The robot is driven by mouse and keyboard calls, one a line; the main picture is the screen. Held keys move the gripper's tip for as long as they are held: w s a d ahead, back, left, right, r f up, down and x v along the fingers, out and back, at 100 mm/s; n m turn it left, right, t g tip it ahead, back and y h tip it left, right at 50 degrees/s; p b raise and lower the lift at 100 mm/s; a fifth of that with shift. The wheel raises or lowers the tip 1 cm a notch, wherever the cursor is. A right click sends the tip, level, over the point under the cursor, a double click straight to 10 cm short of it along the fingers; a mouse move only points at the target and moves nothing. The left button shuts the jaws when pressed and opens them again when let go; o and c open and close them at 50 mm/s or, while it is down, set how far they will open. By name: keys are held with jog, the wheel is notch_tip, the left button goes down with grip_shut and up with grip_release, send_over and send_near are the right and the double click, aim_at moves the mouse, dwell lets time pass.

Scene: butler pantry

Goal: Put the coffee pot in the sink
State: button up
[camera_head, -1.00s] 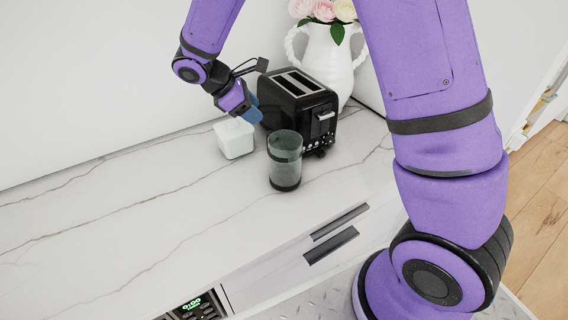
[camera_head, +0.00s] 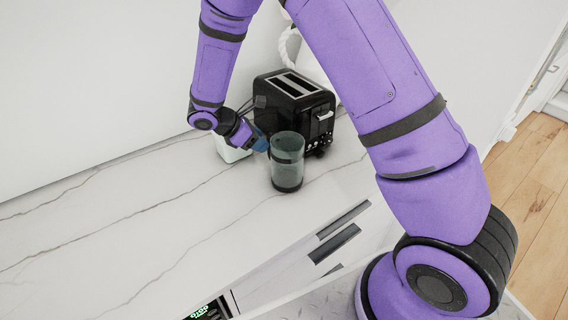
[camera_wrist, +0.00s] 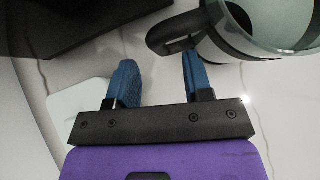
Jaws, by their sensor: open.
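The coffee pot (camera_head: 287,165) is a clear glass cylinder with a dark base, upright on the marble counter in front of the toaster. In the wrist view, the pot (camera_wrist: 265,28) is at the top right, with its dark handle (camera_wrist: 172,34) pointing left. My gripper (camera_head: 262,143) is open, low at the pot's left side. Its blue fingers (camera_wrist: 160,65) are apart with nothing between them. The handle lies just beyond the fingertips, closer to the right finger. In the head view my gripper hides the handle. No sink is visible.
A black toaster (camera_head: 290,100) stands directly behind the pot. A small white box (camera_head: 228,152) is partly hidden behind my gripper; it also shows at left in the wrist view (camera_wrist: 78,103). A white vase is mostly hidden by my arm. The counter (camera_head: 130,225) at left is clear.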

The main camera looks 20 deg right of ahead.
jog(key=shift+x, duration=2.6)
jog(key=shift+a, duration=0.1)
grip_shut()
